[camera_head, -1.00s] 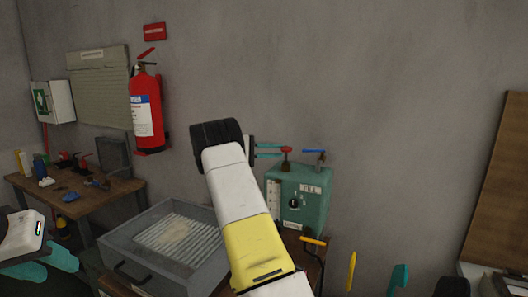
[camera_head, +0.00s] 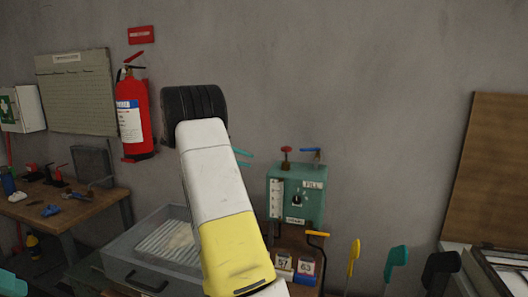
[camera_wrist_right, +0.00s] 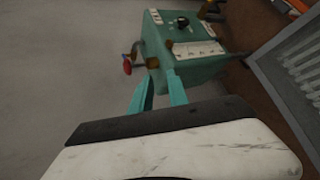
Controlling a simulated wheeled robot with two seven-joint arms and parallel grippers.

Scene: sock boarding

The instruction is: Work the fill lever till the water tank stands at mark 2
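The green tank box (camera_head: 312,207) stands against the wall in the head view, with a FILL label (camera_head: 313,184), a pale gauge strip (camera_head: 276,198) and a black dial. The gauge reading is too small to tell. A red-handled valve (camera_head: 286,150) and a blue lever (camera_head: 310,150) stand on top. The box (camera_wrist_right: 185,75) and red knob (camera_wrist_right: 127,67) also show in the right wrist view. My right gripper (camera_head: 247,158) is open and empty, left of the red valve and apart from it; its teal fingers (camera_wrist_right: 161,78) show a gap. Only a teal piece of my left gripper (camera_head: 12,284) shows.
A yellow-handled crank (camera_head: 318,234) stands at the box's front right, above number cards (camera_head: 305,266). A grey ribbed tray (camera_head: 140,275) lies left of the box. Yellow and teal handles (camera_head: 397,256) stand at the right. The wall space above the box is clear.

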